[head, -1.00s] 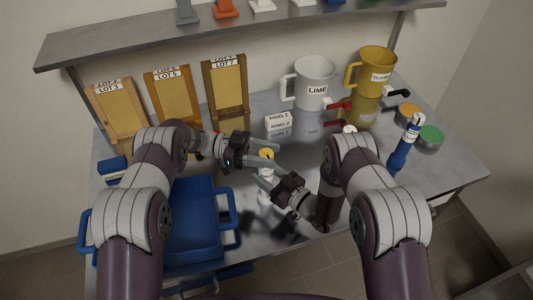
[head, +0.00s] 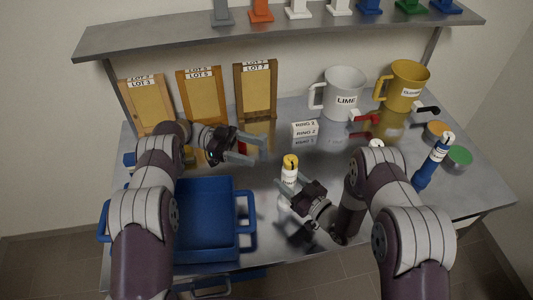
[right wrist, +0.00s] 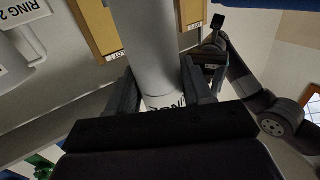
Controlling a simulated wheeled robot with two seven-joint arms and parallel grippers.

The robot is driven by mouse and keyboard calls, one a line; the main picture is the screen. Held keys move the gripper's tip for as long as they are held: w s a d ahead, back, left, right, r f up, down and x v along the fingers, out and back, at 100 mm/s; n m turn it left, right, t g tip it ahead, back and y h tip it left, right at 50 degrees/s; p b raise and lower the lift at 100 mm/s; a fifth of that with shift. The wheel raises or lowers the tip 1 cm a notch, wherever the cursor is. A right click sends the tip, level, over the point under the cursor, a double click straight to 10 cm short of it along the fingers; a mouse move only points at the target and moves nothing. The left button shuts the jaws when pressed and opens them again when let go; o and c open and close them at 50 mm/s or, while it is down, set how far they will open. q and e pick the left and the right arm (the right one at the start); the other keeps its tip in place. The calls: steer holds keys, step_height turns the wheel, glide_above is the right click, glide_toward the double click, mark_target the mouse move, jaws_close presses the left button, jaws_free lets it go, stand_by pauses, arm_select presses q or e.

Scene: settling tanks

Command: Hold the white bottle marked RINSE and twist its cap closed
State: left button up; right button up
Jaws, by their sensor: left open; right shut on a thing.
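The white bottle (head: 289,175) with a yellow cap (head: 290,160) stands about upright near the middle of the table. My right gripper (head: 288,186) is shut on its body from the right and front. In the right wrist view the white bottle (right wrist: 152,45) lies between the two fingers, with part of its dark lettering showing near the palm. The cap sits on top; how tight it is cannot be told. My left gripper (head: 257,150) is open and empty, left of the cap and apart from it. It also shows in the right wrist view (right wrist: 212,42).
A blue tray (head: 247,226) stands front left. Behind are framed LOT boards (head: 256,90), RING blocks (head: 304,130), a white LIME jug (head: 344,88) and a yellow jug (head: 405,85). A shelf (head: 280,34) runs above the back.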

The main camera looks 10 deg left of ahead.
steer(key=shift+f, duration=0.1)
steer(key=o, duration=1.3)
steer(key=shift+o, duration=0.2)
steer(key=v, duration=1.2)
steer(key=shift+s, duration=0.1)
